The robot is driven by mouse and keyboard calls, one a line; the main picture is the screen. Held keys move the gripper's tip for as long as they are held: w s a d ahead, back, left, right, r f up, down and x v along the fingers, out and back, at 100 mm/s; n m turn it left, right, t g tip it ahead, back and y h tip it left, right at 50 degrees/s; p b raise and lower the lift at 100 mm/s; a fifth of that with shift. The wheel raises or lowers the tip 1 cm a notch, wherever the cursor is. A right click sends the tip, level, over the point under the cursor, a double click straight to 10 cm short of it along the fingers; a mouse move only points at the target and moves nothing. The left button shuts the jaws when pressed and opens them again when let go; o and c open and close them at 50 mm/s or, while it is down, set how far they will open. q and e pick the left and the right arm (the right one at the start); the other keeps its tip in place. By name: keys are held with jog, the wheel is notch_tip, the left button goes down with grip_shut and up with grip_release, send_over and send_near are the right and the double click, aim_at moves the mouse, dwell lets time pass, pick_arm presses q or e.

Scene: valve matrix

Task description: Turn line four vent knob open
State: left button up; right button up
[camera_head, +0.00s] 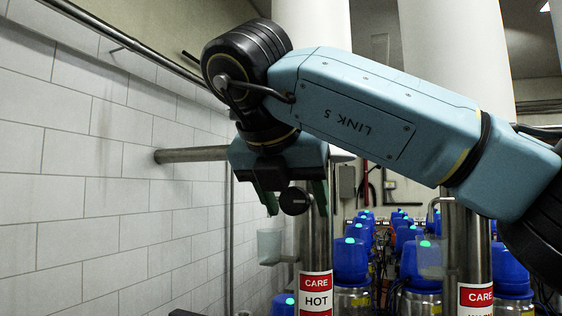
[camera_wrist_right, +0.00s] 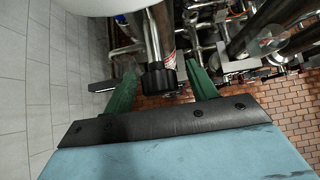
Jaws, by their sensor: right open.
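A black round knob (camera_head: 294,201) sits on a vertical steel pipe labelled "CARE HOT" in the head view. It also shows in the right wrist view (camera_wrist_right: 158,80), at the end of a metal stem. My right gripper (camera_head: 297,210) is open, its two green fingers pointing down, one on either side of the knob. In the right wrist view the gripper (camera_wrist_right: 161,67) has the knob between its fingers, with a visible gap on both sides. No line number can be read on the knob. My left gripper is not in view.
A white tiled wall (camera_head: 95,200) runs along the left. A second "CARE" pipe (camera_head: 474,260) stands to the right. Several blue-capped units (camera_head: 350,260) with green lights fill the back. A translucent cup (camera_head: 270,245) hangs left of the hot pipe.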

jog(key=v, duration=1.1)
